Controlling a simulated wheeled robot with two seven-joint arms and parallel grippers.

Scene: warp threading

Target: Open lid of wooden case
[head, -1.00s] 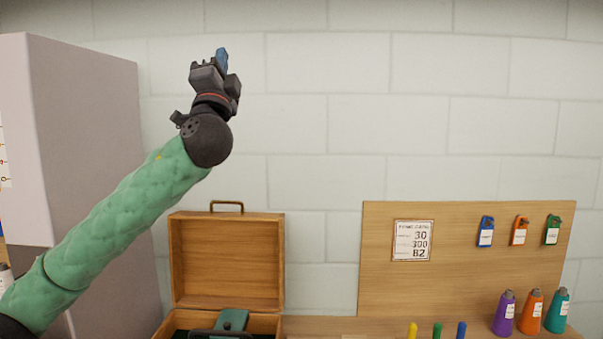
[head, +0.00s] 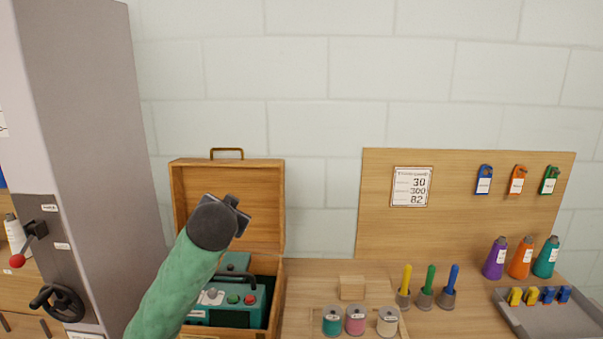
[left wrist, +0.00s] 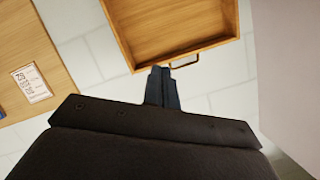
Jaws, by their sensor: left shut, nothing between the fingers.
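The wooden case (head: 273,300) stands on the table with its lid (head: 183,205) raised upright at the back, a metal handle (head: 227,150) on the lid's top edge. A green device (head: 222,314) with buttons and a black handle sits inside. In the left wrist view, the lid (left wrist: 170,58) shows beyond my left gripper (left wrist: 161,72), which is shut and empty near the lid handle (left wrist: 183,65). My right gripper is not in view.
A tall grey cabinet (head: 95,120) with a handwheel stands close on the left. To the right are spools (head: 355,320), coloured pegs (head: 427,298), a pegboard (head: 460,215), cones (head: 521,258) and a grey tray (head: 550,322). Bare wall lies above the case.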

